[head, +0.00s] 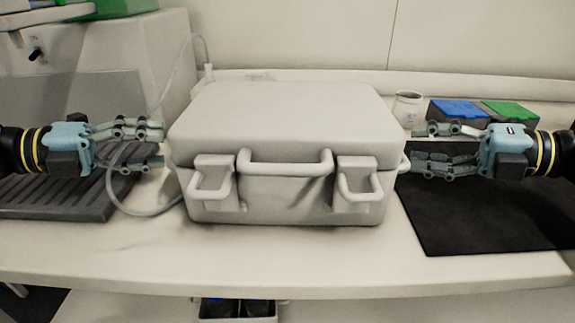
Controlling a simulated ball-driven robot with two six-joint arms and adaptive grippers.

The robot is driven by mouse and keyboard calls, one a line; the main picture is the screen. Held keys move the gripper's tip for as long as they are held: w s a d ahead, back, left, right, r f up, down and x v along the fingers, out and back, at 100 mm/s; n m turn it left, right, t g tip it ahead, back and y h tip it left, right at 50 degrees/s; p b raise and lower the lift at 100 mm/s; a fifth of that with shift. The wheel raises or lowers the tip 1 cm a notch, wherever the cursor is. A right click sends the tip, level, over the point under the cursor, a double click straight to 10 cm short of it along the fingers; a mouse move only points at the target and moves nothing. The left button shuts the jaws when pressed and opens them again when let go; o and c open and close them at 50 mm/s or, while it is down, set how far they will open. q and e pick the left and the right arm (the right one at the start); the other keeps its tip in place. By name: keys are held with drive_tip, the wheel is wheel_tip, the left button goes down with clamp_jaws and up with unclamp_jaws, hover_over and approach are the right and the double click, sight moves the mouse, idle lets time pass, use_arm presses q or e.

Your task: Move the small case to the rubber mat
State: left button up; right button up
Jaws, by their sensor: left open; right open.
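The small case (290,110) is a light grey closed box with a front handle and two latches. It stands upright on the white bench, in the middle of the head view. The black rubber mat (480,222) lies flat on the bench to the right of the case. My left gripper (162,145) is open at the left side of the case, its fingers pointing at it. My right gripper (412,150) is open at the right side of the case, above the mat's far part. I cannot tell whether either set of fingertips touches the case.
A dark ribbed tray (60,195) lies left, with a grey tube (135,208) curving beside the case. A machine (100,65) stands back left. A white cup (407,107) and boxes with blue (458,110) and green (508,113) lids stand back right. The bench front (290,265) is clear.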

use_arm(q)
drive_tip(key=shift+x, duration=2)
use_arm(e)
drive_tip(key=shift+x, duration=2)
use_arm(q)
clamp_jaws()
use_arm(e)
clamp_jaws()
